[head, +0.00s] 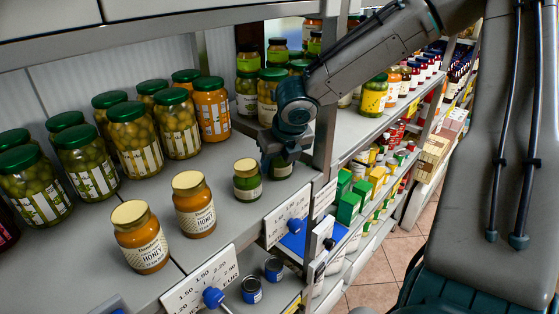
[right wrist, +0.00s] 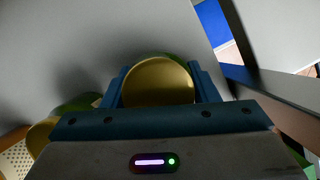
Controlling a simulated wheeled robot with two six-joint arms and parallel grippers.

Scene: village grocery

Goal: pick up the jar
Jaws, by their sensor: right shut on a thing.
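My right gripper (head: 281,152) reaches down to the shelf front from the upper right and is shut on a small green jar (head: 281,171), largely hidden behind the fingers. In the right wrist view the jar's gold lid (right wrist: 158,83) sits between the blue fingers of the gripper (right wrist: 160,88). I cannot tell whether the jar's base touches the shelf. A similar green jar with a gold lid (head: 247,182) stands just left of it; its lid shows at the lower left of the right wrist view (right wrist: 42,134). My left gripper is not in view.
Two honey jars (head: 194,205) (head: 140,238) stand along the shelf front. Large green-lidded olive jars (head: 134,140) line the back. A shelf upright (head: 325,140) is close right of the gripper. Price signs (head: 288,213) hang at the edge. Bare shelf (head: 95,230) shows at left.

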